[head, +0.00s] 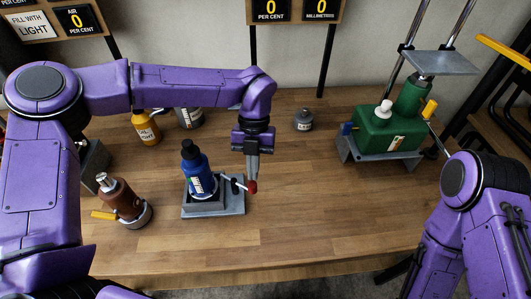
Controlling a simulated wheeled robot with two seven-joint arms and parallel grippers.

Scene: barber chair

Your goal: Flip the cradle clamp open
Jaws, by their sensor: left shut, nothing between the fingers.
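A grey cradle (229,206) stands on the wooden table near the middle. A blue bottle with a dark cap (197,173) stands upright in it. The clamp lever (236,184) sticks out from the cradle's right side and ends in a red knob (251,187). My left gripper (252,179) points down right at the red knob, shut and empty. Its fingertips look in contact with the knob or just behind it; I cannot tell which. My right arm shows at the right edge, but its gripper is out of view.
A brown bottle with a yellow lever (122,199) stands left of the cradle. A yellow bottle (146,127) and a small grey jar (303,120) stand behind. A green tank device (387,132) is at the back right. The table's front right is clear.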

